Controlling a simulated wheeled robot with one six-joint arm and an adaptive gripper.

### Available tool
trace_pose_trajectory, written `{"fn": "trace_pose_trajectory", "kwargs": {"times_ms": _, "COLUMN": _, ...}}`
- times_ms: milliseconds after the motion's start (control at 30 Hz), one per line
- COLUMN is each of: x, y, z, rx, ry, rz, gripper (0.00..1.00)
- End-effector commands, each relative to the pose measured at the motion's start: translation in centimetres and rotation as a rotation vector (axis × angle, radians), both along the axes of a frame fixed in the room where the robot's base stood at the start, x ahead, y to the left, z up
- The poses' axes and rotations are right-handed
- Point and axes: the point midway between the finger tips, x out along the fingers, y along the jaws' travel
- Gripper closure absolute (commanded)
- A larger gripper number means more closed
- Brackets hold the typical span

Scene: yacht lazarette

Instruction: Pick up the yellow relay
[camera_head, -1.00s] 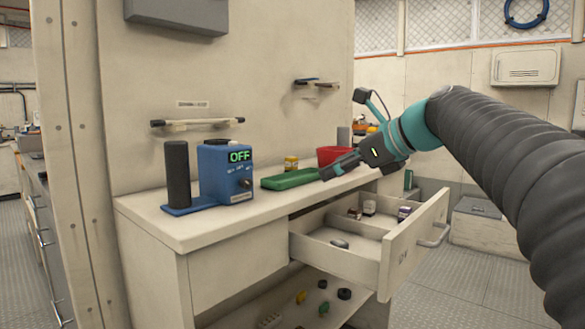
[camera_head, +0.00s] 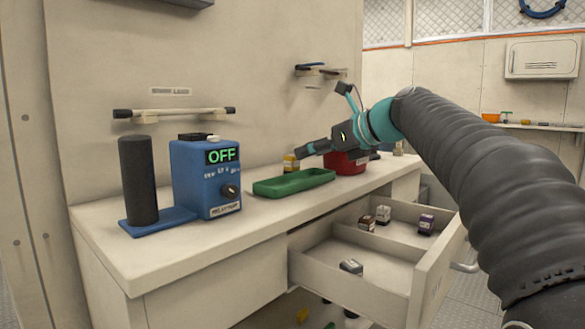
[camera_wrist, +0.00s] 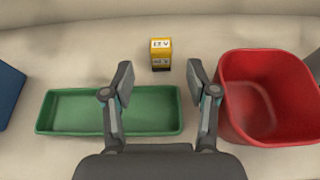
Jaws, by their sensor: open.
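The yellow relay (camera_wrist: 161,54) stands on the counter in the wrist view, with a pale label on its top and side. It is beyond my fingertips, close to the midline between them. In the head view the yellow relay (camera_head: 291,163) stands behind the green tray, near my fingertips. My gripper (camera_wrist: 159,78) is open and empty, with its two fingers spread apart. In the head view my gripper (camera_head: 304,151) reaches in from the right above the counter.
A blue device (camera_head: 190,185) reading OFF stands left on the counter. Below, an open drawer (camera_head: 433,280) holds several small relays. A wall rail (camera_head: 175,114) is behind.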

Motion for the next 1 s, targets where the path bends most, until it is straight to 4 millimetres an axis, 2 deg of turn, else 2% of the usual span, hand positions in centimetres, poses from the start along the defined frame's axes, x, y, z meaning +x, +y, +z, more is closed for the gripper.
{"fn": "trace_pose_trajectory", "kwargs": {"times_ms": 367, "x": 1.5, "y": 1.6, "z": -1.0, "rx": 0.000, "ry": 0.001, "rz": -0.004, "gripper": 0.42}}
{"fn": "trace_pose_trajectory", "kwargs": {"times_ms": 700, "x": 3.9, "y": 4.6, "z": -2.5, "rx": 0.000, "ry": 0.001, "rz": -0.004, "gripper": 0.42}}
{"fn": "trace_pose_trajectory", "kwargs": {"times_ms": 933, "x": 4.0, "y": 4.7, "z": -2.5, "rx": 0.000, "ry": 0.000, "rz": -0.005, "gripper": 0.42}}
{"fn": "trace_pose_trajectory", "kwargs": {"times_ms": 1000, "x": 4.0, "y": 4.7, "z": -2.5, "rx": 0.000, "ry": 0.000, "rz": -0.005, "gripper": 0.59}}
